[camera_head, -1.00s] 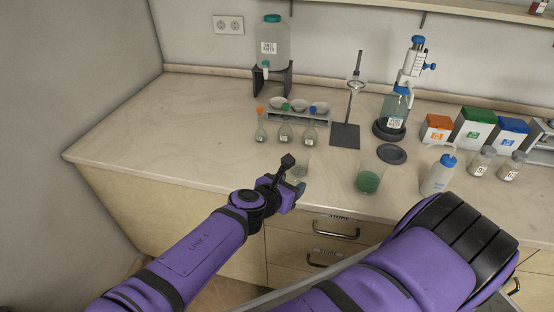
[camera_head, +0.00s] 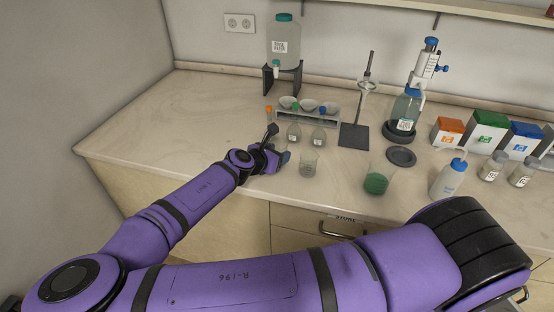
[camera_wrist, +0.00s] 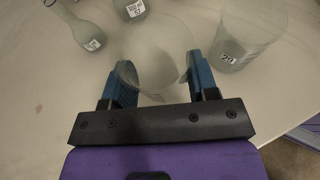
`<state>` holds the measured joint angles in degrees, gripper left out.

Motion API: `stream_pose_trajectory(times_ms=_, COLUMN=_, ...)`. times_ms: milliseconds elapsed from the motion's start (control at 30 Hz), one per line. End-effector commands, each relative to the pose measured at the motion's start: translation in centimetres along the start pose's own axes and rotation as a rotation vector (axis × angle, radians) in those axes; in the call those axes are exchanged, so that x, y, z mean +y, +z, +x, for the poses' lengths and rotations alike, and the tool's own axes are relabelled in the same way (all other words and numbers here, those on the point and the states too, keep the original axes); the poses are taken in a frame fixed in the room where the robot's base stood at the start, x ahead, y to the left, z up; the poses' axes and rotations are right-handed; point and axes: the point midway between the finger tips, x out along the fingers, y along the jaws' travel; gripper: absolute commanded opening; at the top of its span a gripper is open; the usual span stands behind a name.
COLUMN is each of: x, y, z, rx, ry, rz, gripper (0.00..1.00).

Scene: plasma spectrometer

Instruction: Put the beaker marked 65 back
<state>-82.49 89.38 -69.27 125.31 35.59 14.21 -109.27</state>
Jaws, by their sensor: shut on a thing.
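My gripper (camera_head: 283,158) is low over the left part of the bench, in front of the flask row. In the wrist view its blue fingers (camera_wrist: 160,70) are shut on a clear glass vessel (camera_wrist: 155,42), which looks like a beaker. No number on it can be read, and in the head view my gripper hides most of it. A beaker with green contents (camera_head: 376,184) stands farther right.
Stoppered flasks (camera_head: 294,134) stand just beyond my gripper, two of them close in the wrist view (camera_wrist: 86,28). Behind them is a rack with white bowls (camera_head: 335,122). A stand (camera_head: 354,136) and wash bottle (camera_head: 449,178) are farther right. The bench's left side (camera_head: 180,120) is clear.

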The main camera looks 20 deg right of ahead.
Motion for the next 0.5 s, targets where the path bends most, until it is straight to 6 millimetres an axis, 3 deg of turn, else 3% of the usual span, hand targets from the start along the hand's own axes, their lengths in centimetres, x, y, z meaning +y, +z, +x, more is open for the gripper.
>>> stream_pose_trajectory(times_ms=200, x=0.0, y=-2.1, z=0.8, rx=0.000, ry=0.001, rz=-0.002, gripper=0.28)
stream_pose_trajectory(times_ms=500, x=0.0, y=-2.3, z=0.9, rx=0.001, ry=0.001, rz=-0.001, gripper=0.28)
